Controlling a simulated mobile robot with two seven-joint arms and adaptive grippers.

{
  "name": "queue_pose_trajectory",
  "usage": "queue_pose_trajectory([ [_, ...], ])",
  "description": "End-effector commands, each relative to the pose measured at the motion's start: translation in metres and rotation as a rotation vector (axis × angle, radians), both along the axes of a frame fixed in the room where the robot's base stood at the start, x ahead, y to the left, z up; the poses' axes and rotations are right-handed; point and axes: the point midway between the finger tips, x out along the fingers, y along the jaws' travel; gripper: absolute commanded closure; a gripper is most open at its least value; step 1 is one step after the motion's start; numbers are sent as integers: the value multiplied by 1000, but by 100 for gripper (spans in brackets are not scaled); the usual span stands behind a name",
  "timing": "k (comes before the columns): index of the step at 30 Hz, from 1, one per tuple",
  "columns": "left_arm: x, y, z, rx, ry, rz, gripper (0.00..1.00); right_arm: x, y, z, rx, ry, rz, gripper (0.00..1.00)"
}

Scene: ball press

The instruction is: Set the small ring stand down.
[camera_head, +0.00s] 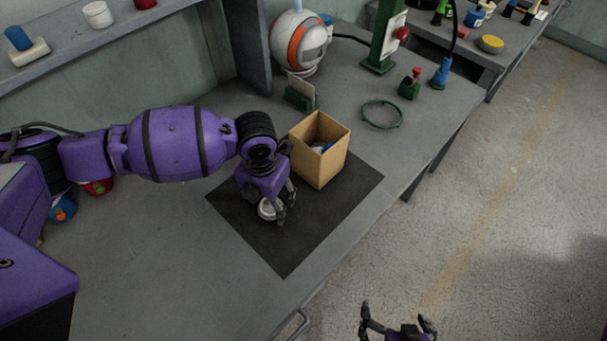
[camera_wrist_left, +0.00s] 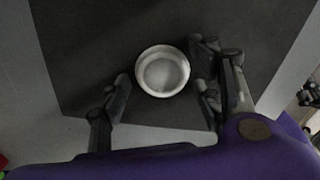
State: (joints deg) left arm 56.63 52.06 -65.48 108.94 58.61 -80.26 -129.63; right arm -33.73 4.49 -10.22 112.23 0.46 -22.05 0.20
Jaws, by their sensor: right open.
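The small ring stand (camera_head: 267,209), a pale round ring, is on the black mat (camera_head: 283,258) in the head view. In the left wrist view the ring stand (camera_wrist_left: 162,71) shows from above as a whitish rim around a grey middle. My left gripper (camera_head: 271,209) is over it, pointing down. Its fingers (camera_wrist_left: 160,84) stand on both sides of the ring, with a narrow gap of mat visible on the left and lower right, so it looks open. My right gripper (camera_head: 398,322) is at the bottom edge of the head view, fingers spread and empty, over the floor.
An open cardboard box (camera_head: 319,154) stands on the mat just right of my left gripper. A green ring (camera_head: 382,114) lies on the bench further right. A white and orange round device (camera_head: 299,43) is behind. The mat's front part is clear.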

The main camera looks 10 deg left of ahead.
Motion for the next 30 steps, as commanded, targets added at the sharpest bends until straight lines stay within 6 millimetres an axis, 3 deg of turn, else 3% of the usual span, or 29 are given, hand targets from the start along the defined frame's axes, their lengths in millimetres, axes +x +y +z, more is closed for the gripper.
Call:
queue_pose_trajectory([
  [11,0,0,7,0,-1,0,39,-3,-3,1,-5,4,2,0],
  [14,1,0,20,0,-3,1,39,-4,-4,1,-8,6,6,0],
  [24,1,0,93,0,-3,-1,39,-5,-4,1,-10,8,10,0],
  [30,0,0,118,0,0,0,39,-4,-2,2,-5,6,8,0],
])
